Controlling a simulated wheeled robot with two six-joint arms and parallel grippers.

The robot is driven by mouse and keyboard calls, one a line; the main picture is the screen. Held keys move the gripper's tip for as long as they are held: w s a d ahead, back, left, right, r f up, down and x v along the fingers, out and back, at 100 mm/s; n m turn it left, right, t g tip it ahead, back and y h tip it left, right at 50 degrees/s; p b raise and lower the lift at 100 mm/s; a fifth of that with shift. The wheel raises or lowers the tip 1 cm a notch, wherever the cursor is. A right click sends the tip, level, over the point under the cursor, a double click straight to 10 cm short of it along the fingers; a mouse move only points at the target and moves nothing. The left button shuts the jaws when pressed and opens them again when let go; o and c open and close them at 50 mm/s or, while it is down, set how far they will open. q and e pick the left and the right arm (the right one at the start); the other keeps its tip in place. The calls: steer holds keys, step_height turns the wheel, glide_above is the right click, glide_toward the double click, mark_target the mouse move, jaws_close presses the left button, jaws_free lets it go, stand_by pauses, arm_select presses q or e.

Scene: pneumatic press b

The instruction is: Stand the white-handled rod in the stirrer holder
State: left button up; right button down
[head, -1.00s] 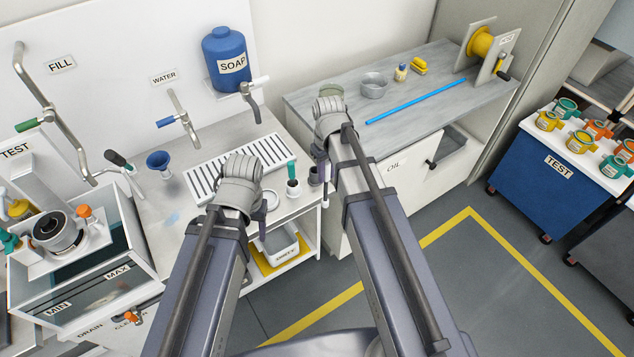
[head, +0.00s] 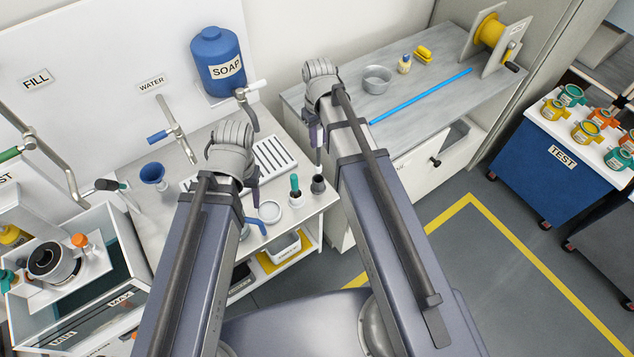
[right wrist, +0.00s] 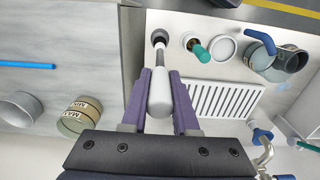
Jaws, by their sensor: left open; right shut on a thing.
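The white-handled rod (right wrist: 160,97) is between the purple fingers of my right gripper (right wrist: 160,78) in the right wrist view. Its thin grey shaft points away from the gripper toward the small dark grey cup, the stirrer holder (right wrist: 158,36). The shaft overlaps the cup's opening there; I cannot tell whether its tip is inside. In the head view my right gripper (head: 315,132) is above the holder (head: 318,185), with a little pale rod (head: 318,156) showing between them. My left gripper (head: 252,184) is open, over the counter left of the holder.
A green-handled tool (head: 295,184) stands in a white cup beside the holder. A round white dish (head: 269,211) and a blue-handled mug (head: 255,227) are near the counter's front edge. A slotted drain (head: 273,160) lies behind. The grey bench (head: 420,112) is to the right.

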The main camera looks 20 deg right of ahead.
mark_target(318, 166)
step_height(318, 166, down, 10)
steer(key=b, duration=0.9)
steer(key=shift+r+b, duration=0.2)
steer(key=shift+b, duration=0.1)
steer(key=shift+f, duration=0.1)
steer(key=shift+f, duration=0.15)
steer(key=c, duration=0.7)
jaws_free()
steer(key=shift+r, duration=0.2)
